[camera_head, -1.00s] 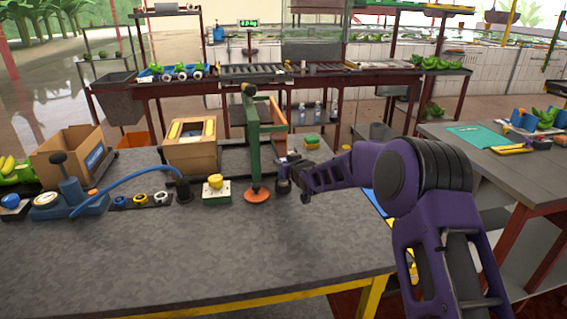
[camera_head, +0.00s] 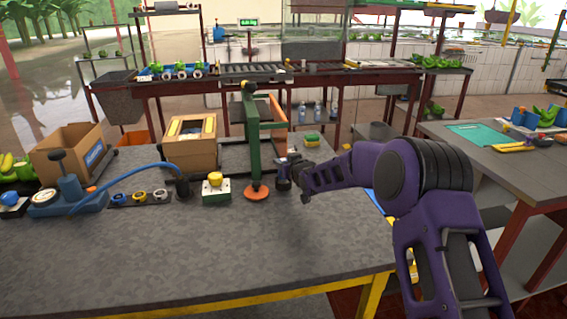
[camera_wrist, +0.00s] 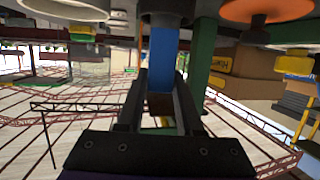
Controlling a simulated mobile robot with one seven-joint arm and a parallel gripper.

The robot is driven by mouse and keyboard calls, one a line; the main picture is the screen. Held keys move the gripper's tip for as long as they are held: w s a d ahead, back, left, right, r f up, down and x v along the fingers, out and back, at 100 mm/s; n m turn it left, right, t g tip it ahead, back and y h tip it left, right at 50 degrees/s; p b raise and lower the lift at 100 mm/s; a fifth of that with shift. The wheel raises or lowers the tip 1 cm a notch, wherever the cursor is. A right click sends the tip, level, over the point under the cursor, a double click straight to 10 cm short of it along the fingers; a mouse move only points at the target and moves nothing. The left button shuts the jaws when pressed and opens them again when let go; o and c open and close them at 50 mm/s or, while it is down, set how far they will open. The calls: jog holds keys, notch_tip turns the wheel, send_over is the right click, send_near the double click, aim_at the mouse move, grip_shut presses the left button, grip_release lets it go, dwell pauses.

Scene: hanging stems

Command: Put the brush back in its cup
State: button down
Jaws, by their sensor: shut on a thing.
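My gripper (camera_wrist: 160,85) is shut on the brush (camera_wrist: 162,58), a blue upright piece with a brown end, between the fingers in the wrist view, which looks upside down. A dark grey cylinder (camera_wrist: 165,18), apparently the cup, lines up with the blue part on its table side. I cannot tell whether the brush is inside it or only in front of it. In the head view my gripper (camera_head: 293,165) is low over the table beside a small dark upright shape (camera_head: 282,182), right of the green post. The brush is mostly hidden there.
The grey tabletop (camera_head: 200,255) is clear in front.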

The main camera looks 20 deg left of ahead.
dwell(0.3)
jog(key=shift+c, duration=0.4)
grip_release()
jog(key=shift+r, duration=0.1)
dwell(0.5)
jog(key=shift+r, duration=1.4)
jog(key=shift+r, duration=0.1)
jog(key=shift+r+p, duration=1.6)
jog(key=shift+r, duration=1.3)
